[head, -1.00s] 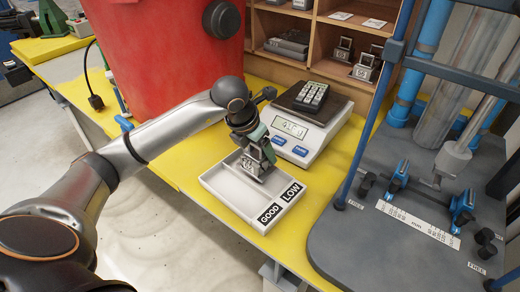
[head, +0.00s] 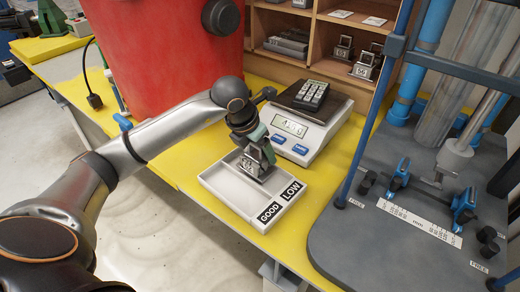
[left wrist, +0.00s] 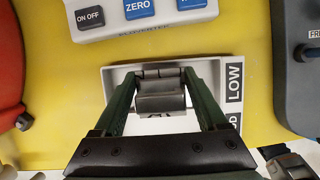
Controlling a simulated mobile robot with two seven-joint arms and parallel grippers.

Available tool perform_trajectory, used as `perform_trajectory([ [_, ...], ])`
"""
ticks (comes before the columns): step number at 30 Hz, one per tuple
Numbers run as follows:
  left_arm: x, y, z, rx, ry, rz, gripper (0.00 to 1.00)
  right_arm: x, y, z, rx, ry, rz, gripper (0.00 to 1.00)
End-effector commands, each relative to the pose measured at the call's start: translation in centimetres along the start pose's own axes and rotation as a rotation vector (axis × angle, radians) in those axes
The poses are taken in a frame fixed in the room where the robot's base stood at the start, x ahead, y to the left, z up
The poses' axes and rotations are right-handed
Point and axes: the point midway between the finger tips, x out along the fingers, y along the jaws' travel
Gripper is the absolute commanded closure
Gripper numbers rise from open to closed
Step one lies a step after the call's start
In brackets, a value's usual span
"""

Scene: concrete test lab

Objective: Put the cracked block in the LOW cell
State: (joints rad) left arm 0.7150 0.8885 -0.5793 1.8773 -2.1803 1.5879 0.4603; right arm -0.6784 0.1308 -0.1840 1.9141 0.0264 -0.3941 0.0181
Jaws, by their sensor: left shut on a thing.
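My left gripper (head: 258,150) is shut on a grey metal block (head: 252,166), low over the back part of the white tray (head: 228,203). In the left wrist view the block (left wrist: 160,97) sits between the two green fingers, above the tray on the side of the LOW label (left wrist: 235,80). I cannot tell whether it touches the tray floor, and I can make out no crack. The tray's front edge carries a GOOD label (head: 270,213) and a LOW label (head: 291,191), with LOW nearer the scale. My right gripper is not in view.
A red container (head: 160,60) is at the left. Wooden shelves (head: 300,58) hold more blocks. A test rig (head: 400,235) stands at the right.

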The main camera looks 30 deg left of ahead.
Motion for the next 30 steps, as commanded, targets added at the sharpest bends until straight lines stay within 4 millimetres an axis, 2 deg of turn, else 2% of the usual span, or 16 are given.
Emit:
perform_trajectory([
  [9, -0.1, 0.0, 0.1, -0.001, -0.006, 0.001, 1.00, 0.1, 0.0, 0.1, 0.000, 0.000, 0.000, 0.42],
  [30, 1.6, 0.1, -0.6, -0.001, -0.007, 0.000, 1.00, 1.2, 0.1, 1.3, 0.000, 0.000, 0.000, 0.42],
])
